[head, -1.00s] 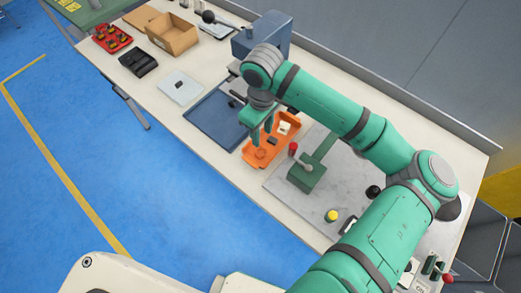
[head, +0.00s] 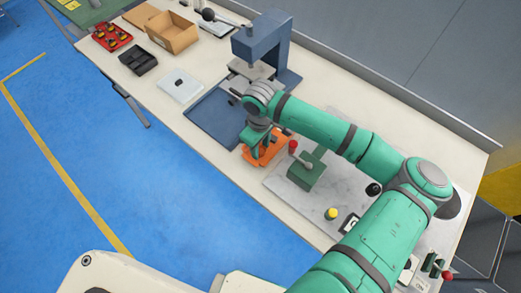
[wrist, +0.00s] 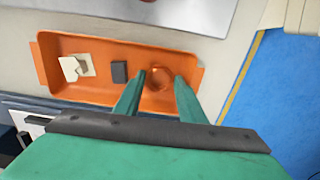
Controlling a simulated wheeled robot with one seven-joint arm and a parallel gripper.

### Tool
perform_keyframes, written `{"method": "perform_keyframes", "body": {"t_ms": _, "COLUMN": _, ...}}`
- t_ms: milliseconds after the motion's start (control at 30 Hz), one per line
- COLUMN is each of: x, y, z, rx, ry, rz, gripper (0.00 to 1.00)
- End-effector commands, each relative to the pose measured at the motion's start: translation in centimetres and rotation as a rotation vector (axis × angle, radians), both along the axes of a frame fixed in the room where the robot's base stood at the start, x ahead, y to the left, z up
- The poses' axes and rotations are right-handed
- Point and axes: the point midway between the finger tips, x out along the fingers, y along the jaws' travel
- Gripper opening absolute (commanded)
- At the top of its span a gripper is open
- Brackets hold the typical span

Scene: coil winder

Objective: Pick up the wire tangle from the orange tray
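The orange tray (head: 280,143) sits on the bench in the head view, partly hidden by my gripper (head: 258,153). In the wrist view, the orange tray (wrist: 98,43) holds a copper-orange ring-shaped bundle, which looks like the wire tangle (wrist: 160,79), towards its right end. A dark block (wrist: 119,71) lies left of it, and a white piece (wrist: 76,67) lies further left. My gripper (wrist: 160,78) is open, with its fingertips on either side of the wire tangle. I cannot tell whether they touch it. The tangle is hidden in the head view.
A blue press (head: 262,45) stands behind the tray on a blue base plate (head: 212,118). A green fixture with a red knob (head: 306,172) stands close to the tray on a grey plate. The bench is bare in front of the tray.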

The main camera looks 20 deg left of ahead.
Motion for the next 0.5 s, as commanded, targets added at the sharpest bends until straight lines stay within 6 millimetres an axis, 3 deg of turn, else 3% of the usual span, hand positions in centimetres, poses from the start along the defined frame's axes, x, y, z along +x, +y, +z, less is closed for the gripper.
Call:
{"method": "perform_keyframes", "body": {"t_ms": 167, "x": 0.01, "y": -0.10, "z": 0.01, "rx": 0.000, "ry": 0.000, "rz": -0.002, "gripper": 0.34}}
{"method": "perform_keyframes", "body": {"t_ms": 267, "x": 0.04, "y": -0.17, "z": 0.02, "rx": 0.000, "ry": 0.000, "rz": -0.003, "gripper": 0.10}}
{"method": "perform_keyframes", "body": {"t_ms": 500, "x": 0.06, "y": -0.25, "z": 0.04, "rx": 0.001, "ry": 0.000, "rz": -0.005, "gripper": 0.10}}
